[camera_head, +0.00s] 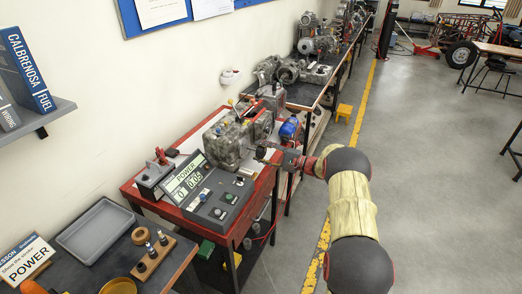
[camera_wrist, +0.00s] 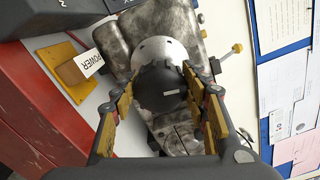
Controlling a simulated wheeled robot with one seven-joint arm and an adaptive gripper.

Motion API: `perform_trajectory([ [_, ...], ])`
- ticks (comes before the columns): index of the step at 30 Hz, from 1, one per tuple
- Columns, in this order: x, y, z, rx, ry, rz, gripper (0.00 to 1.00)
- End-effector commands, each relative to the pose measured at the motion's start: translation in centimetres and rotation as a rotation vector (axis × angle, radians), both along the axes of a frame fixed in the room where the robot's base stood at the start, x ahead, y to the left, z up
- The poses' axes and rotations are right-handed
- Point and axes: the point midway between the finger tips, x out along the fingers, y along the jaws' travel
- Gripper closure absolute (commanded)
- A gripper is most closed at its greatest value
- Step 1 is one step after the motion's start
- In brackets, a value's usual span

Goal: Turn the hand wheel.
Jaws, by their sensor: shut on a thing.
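The hand wheel (camera_wrist: 163,92) is a dark round piece with a short white mark on its face, in the middle of the wrist view. A pale metal disc (camera_wrist: 157,50) shows just behind it. My gripper (camera_wrist: 160,80) has one finger on each side of the wheel and is shut on it. In the head view my gripper (camera_head: 269,155) reaches the right side of the grey metal engine (camera_head: 226,142) on the red bench; the wheel is hard to make out there. The engine's mottled casing (camera_wrist: 180,22) also shows in the wrist view.
A control box (camera_head: 220,200) with a display reading POWER and 0.05 stands in front of the engine. A blue container (camera_head: 290,129) is close to my wrist.

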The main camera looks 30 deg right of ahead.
Motion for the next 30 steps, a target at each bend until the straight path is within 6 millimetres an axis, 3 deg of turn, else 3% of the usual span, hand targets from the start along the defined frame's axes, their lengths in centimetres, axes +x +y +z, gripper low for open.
perform_trajectory([
  [30,0.03,-0.18,0.11,0.761,0.594,-0.003,0.80],
])
